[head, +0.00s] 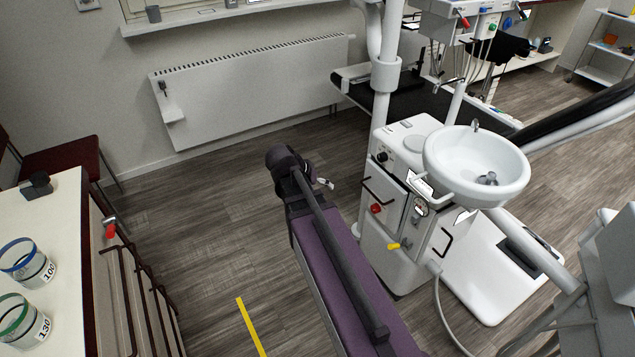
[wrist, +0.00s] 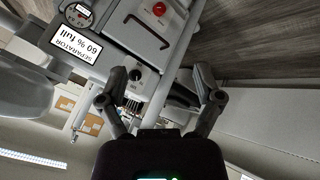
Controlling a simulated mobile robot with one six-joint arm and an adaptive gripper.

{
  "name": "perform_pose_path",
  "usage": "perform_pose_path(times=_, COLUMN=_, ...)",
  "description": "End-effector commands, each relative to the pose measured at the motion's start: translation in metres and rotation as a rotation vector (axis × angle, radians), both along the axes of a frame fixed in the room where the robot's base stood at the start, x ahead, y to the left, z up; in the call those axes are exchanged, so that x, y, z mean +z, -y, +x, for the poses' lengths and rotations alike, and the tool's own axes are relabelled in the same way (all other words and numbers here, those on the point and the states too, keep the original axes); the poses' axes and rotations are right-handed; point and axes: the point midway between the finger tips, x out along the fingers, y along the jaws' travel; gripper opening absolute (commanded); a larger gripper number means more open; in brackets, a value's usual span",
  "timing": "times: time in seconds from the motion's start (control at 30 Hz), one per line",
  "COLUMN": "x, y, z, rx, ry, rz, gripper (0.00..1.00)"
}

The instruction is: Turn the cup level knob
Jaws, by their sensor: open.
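A small black round knob (head: 382,156) sits on the upper front of the white cabinet, below the basin; I take it for the cup level knob, but its label is not readable. In the wrist view the black knob (wrist: 136,75) shows on a light panel, between the fingers but nearer the left one. My gripper (head: 325,184) is left of the cabinet in the head view, apart from the knob. In the wrist view my gripper (wrist: 162,84) has its fingers spread wide with nothing between them in its grasp.
The cabinet has a red knob (head: 376,208), a yellow lever (head: 393,246) and black handles. A white basin (head: 478,165) overhangs its right side. A "SEPARATOR 60 % full" label (wrist: 76,45) shows in the wrist view.

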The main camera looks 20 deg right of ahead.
Motion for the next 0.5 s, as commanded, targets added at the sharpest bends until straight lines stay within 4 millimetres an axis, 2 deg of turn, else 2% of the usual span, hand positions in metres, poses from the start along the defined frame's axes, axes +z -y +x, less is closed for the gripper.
perform_pose_path(times=0.5, x=0.0026, y=-0.0057, z=-0.0026, rx=0.024, ry=-0.018, rz=0.025, gripper=0.84)
